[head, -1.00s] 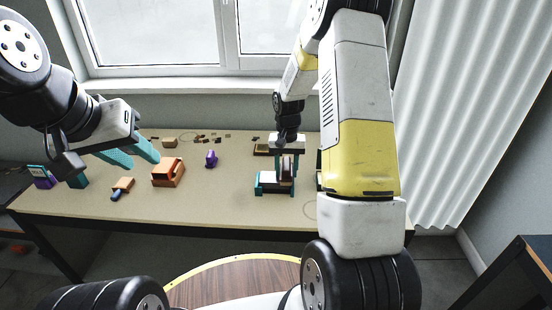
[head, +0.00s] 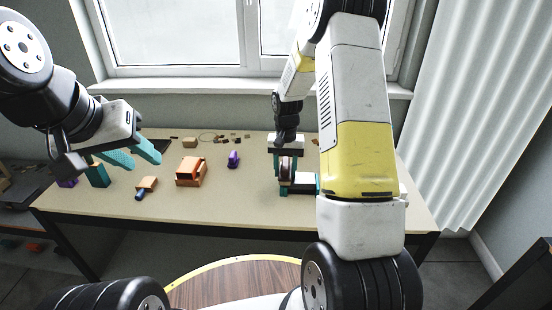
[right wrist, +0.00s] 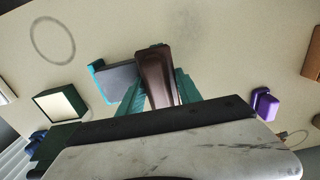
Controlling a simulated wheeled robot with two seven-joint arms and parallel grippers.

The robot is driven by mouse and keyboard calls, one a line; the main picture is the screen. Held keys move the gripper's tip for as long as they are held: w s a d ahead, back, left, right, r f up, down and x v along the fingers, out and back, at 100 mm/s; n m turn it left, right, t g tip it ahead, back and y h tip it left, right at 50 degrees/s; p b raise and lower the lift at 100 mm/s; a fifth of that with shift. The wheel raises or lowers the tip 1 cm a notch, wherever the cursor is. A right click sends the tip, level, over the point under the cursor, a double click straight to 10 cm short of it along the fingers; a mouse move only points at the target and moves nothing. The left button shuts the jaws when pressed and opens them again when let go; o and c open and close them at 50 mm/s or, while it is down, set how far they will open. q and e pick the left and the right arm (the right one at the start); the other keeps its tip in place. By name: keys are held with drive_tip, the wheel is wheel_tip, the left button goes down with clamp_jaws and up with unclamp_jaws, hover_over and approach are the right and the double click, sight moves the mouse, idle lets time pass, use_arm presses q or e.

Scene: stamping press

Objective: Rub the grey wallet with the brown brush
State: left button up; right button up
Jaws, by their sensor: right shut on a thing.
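My right gripper (right wrist: 160,92) is shut on the brown brush (right wrist: 155,72), whose dark brown body stands between its teal fingers. In the head view the right gripper (head: 286,160) is low over the table. A grey flat piece with a teal edge, which looks like the grey wallet (right wrist: 117,82), lies beside and partly behind the brush in the right wrist view. My left gripper (head: 143,158) is open and empty above the table's left part.
On the table (head: 230,205) stand an orange block-like object (head: 190,172), a purple object (head: 233,159) and a small orange-and-blue brush-like object (head: 146,187). A dark green box with a pale top (right wrist: 62,103) lies near the wallet. The front middle is clear.

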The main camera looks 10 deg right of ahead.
sight(285, 163)
drive_tip(key=shift+w+a+r, duration=0.1)
drive_tip(key=shift+a, duration=0.15)
wheel_tip(285, 163, up, 3)
drive_tip(key=shift+d, duration=0.15)
drive_tip(key=shift+r, duration=2.55)
drive_tip(key=shift+r, duration=0.1)
